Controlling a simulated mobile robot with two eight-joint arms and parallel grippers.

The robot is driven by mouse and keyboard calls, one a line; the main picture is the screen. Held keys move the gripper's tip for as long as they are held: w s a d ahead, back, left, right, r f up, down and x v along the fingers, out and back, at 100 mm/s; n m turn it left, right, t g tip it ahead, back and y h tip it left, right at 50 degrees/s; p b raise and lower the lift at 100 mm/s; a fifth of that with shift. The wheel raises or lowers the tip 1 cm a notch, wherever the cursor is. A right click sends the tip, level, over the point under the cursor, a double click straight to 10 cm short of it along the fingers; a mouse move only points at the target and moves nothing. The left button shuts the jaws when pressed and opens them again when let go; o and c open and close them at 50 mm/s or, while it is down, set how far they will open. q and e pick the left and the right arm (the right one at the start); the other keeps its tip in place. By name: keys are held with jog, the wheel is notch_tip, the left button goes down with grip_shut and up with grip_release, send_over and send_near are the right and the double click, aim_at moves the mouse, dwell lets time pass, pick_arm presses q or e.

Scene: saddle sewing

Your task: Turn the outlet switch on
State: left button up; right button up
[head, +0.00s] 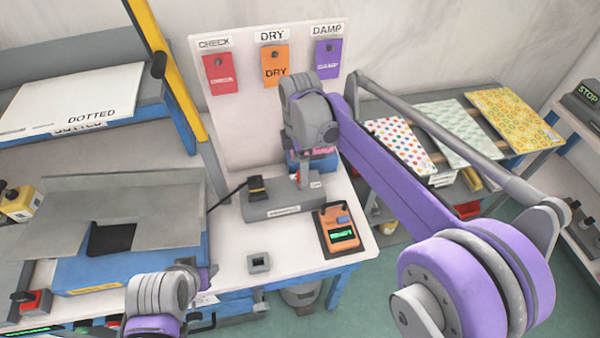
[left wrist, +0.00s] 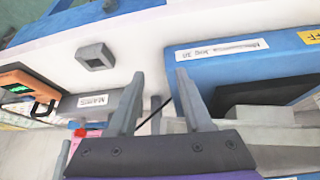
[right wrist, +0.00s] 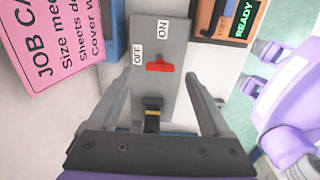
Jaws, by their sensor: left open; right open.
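The outlet is a grey box (head: 272,207) on the white bench, with a black-and-yellow plug (head: 256,187) in it. In the right wrist view, its red switch (right wrist: 160,66) sits close to the OFF and ON labels; I cannot tell its setting. My right gripper (right wrist: 157,82) is open and empty, pointing down over the outlet, its fingers either side of the box and the plug (right wrist: 152,115) between them. In the head view my right arm partly hides the switch. My left gripper (left wrist: 160,75) is open and empty over the bench, left of the outlet.
An orange READY meter (head: 340,228) lies right of the outlet, and a small grey square holder (head: 259,262) in front. A pink job card (right wrist: 50,40) stands near my right gripper. A blue machine with a grey top (head: 120,210) fills the left.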

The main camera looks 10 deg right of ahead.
pick_arm(q)
jog(key=shift+f, duration=0.1)
pick_arm(e)
jog(key=shift+f, duration=1.65)
grip_shut()
